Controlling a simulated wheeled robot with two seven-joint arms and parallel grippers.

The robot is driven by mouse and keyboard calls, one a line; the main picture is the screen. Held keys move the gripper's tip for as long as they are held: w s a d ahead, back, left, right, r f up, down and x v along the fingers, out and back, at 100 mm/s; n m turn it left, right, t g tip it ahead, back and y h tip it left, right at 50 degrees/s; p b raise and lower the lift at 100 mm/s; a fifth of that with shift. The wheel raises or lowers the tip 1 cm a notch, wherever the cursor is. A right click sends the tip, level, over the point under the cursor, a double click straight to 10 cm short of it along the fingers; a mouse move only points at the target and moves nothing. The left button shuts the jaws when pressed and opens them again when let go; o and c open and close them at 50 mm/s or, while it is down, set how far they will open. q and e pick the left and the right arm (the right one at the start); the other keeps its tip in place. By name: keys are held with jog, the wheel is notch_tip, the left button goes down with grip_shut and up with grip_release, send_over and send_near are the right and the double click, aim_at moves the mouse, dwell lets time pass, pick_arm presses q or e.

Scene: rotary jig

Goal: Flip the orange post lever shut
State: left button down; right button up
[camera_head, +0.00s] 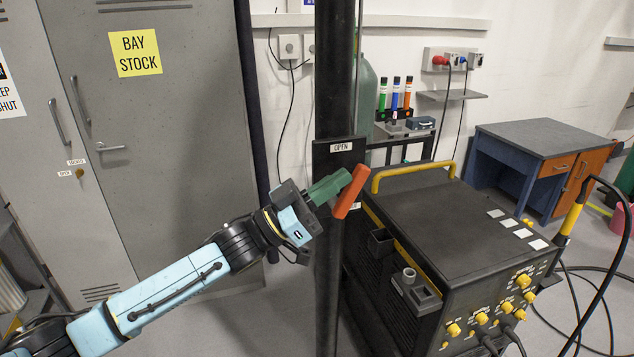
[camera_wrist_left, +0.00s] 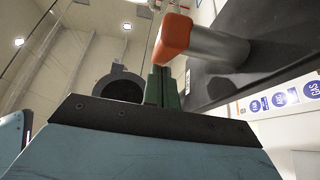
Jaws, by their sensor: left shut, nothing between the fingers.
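The orange lever (camera_head: 350,192) sits on a dark plate on the black post (camera_head: 335,90). It slants, with its upper end to the right, below a small OPEN label (camera_head: 341,147). My left gripper (camera_head: 342,180) is shut and empty. Its green fingers are right beside the lever, on its left side in the head view. In the left wrist view the lever's orange end (camera_wrist_left: 174,36) and grey shaft show just above and right of the green fingertips (camera_wrist_left: 162,75). I cannot tell whether they touch. A label lower on the plate is mostly hidden. My right gripper is not in view.
A grey locker (camera_head: 170,150) stands at the left. A blue bench (camera_head: 540,140) and loose cables are at the right. Open floor lies left of the post.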

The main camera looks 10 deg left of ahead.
pick_arm(q)
jog(key=shift+w+d+r, duration=0.1)
jog(key=shift+d, duration=0.3)
jog(key=shift+w+d, duration=0.15)
jog(key=shift+d, duration=0.1)
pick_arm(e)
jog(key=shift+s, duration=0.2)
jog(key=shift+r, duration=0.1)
